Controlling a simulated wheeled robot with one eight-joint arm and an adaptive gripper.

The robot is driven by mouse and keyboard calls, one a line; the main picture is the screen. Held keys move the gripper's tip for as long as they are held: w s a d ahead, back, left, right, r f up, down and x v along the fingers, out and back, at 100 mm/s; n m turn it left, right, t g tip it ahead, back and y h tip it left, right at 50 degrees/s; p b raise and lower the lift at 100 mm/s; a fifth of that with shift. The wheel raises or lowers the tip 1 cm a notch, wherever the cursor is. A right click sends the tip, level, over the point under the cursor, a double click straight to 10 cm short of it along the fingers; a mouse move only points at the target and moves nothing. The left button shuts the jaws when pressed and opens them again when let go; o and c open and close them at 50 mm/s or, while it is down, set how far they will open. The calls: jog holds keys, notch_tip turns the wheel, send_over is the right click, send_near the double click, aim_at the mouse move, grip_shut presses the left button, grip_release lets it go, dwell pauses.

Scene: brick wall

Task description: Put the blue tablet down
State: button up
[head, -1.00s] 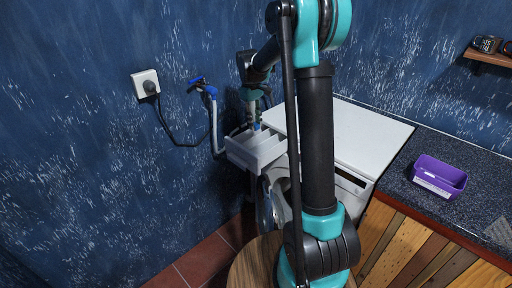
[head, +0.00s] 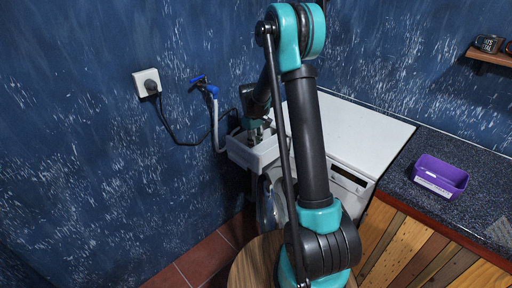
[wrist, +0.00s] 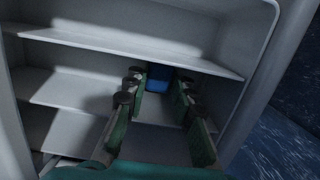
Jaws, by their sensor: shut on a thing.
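The blue tablet (wrist: 158,76) shows in the wrist view between the far ends of my gripper's two green fingers. My gripper (wrist: 158,92) is shut on it. Around them are the white walls and dividers of the pulled-out drawer (wrist: 75,92). In the head view, my gripper (head: 257,138) reaches down into the white drawer (head: 243,155) at the left of the white washing machine (head: 355,135). The tablet is hidden in the head view. I cannot tell whether it touches the drawer floor.
A purple box (head: 440,176) stands on the dark countertop (head: 480,190) at the right. A blue tap with a grey hose (head: 214,120) and a socket with a plug (head: 147,83) are on the wall left of the drawer. My arm hides part of the machine.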

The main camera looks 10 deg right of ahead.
jog(key=o, duration=0.9)
jog(key=shift+f, duration=0.1)
jog(key=shift+o, duration=0.2)
notch_tip(320, 180, up, 12)
jog(key=w+a, duration=0.1)
jog(key=s+d+f+m+t, duration=0.2)
jog(key=s, duration=0.8)
jog(key=s+d+f+m+t, duration=0.1)
jog(key=s+d+f+m, duration=0.1)
jog(key=s, duration=0.8)
jog(key=s+d+f+m+t+y, duration=0.1)
jog(key=s+d+f+m+t, duration=0.1)
jog(key=s, duration=0.8)
jog(key=shift+s+d+f+m+t, duration=0.2)
jog(key=shift+s+f+m+t, duration=0.1)
jog(key=shift+s+f+m, duration=0.25)
jog(key=shift+w+r, duration=0.15)
jog(key=shift+w, duration=0.05)
